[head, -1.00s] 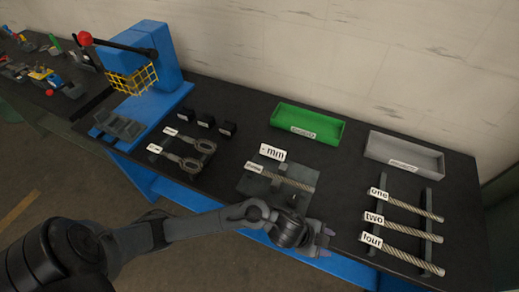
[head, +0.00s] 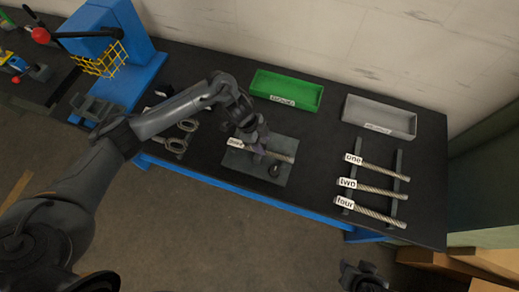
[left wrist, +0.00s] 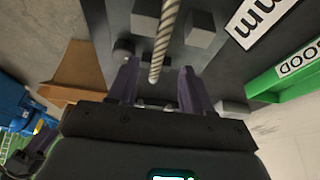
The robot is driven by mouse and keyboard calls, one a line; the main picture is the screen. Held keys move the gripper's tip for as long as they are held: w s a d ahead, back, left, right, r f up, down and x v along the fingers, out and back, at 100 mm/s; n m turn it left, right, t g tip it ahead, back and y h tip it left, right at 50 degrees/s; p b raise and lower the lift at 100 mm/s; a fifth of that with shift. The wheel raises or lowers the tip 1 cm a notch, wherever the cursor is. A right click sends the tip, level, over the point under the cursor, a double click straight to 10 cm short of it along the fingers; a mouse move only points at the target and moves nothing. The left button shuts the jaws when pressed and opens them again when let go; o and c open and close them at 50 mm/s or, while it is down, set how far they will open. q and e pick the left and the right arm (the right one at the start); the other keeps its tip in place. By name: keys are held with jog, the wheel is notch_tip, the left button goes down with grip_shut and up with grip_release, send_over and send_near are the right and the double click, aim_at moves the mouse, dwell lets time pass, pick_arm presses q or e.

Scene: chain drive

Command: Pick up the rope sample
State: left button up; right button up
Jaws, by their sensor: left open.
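The rope sample (head: 281,156) is a short twisted grey rope lying across a dark grey fixture plate (head: 236,168) with a white label at its left end. In the left wrist view the rope (left wrist: 167,35) runs down from the top, its end lying between the fingertips. My left gripper (head: 257,152) is over the plate and hides part of the rope. In the left wrist view my left gripper (left wrist: 160,85) is open, with a finger on either side of the rope and gaps between. My right gripper (head: 364,277) shows only partly at the bottom edge.
Ropes labelled one (head: 385,172), two (head: 378,190) and four (head: 378,215) lie on a rack to the right. A green tray (head: 285,88) and a grey tray (head: 380,116) stand behind. Metal eye parts (head: 187,125) and a blue press (head: 130,40) are left.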

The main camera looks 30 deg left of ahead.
aim_at(269, 152)
pick_arm(q)
jog(key=shift+x, duration=3)
jog(key=shift+a+f, duration=0.1)
grip_shut()
